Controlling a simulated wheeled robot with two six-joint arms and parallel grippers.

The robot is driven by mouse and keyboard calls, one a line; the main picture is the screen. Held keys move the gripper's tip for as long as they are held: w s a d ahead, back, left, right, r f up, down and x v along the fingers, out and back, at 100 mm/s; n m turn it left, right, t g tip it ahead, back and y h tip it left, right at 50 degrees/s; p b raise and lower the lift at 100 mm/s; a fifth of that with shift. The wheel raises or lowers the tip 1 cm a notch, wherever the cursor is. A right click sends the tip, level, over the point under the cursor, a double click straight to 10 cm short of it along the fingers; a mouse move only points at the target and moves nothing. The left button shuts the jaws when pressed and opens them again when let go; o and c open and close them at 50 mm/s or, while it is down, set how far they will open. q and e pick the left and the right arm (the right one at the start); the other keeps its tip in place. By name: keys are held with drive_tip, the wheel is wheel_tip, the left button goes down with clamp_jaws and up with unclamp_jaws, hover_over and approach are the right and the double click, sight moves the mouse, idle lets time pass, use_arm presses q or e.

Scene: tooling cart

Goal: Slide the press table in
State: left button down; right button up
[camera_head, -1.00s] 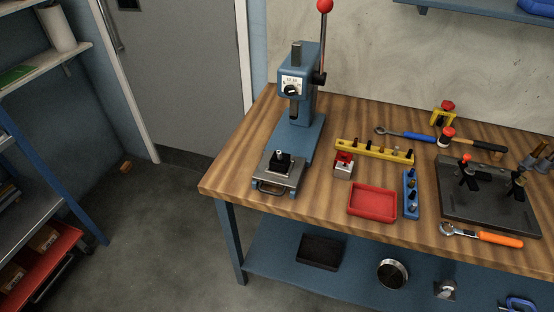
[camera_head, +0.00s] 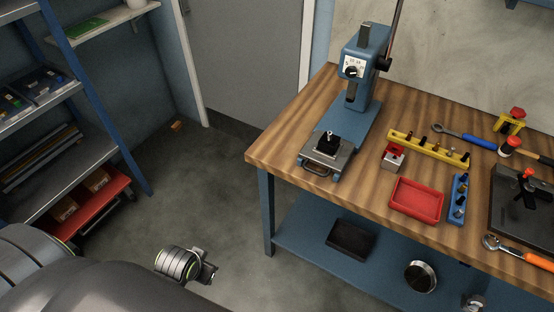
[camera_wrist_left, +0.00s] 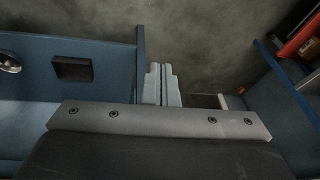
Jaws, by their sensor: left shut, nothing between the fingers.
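The press table (camera_head: 322,153) is a grey metal plate with a dark fixture (camera_head: 328,141) on top and a handle (camera_head: 315,170) at its front. It sits pulled out at the front of the blue arbor press (camera_head: 357,75), near the bench's left front corner. My left gripper (camera_head: 210,272) is low at the bottom of the head view, over the floor, left of the bench and well apart from the press table. In the left wrist view its two fingers (camera_wrist_left: 161,85) are together and empty.
The wooden bench (camera_head: 280,150) holds a red tray (camera_head: 416,199), a yellow rack (camera_head: 428,148) and a blue rack (camera_head: 458,199). Its lower shelf (camera_head: 300,240) bears a black tray (camera_head: 351,237).

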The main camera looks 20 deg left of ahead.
use_arm(q)
drive_tip(key=w+d+r+m, duration=0.2)
drive_tip(key=w+r, duration=0.2)
drive_tip(key=r, duration=0.3)
drive_tip(key=m+t+h, duration=0.2)
drive_tip(key=m+h, duration=0.5)
drive_tip(key=m, duration=0.9)
approach(316, 163)
wheel_tip(316, 163, up, 3)
drive_tip(key=s+d, duration=0.1)
drive_tip(key=s, duration=0.1)
drive_tip(key=p+x, duration=0.1)
drive_tip(key=x, duration=0.8)
drive_tip(key=shift+s+f+p, duration=0.15)
drive_tip(key=shift+f+p, duration=0.2)
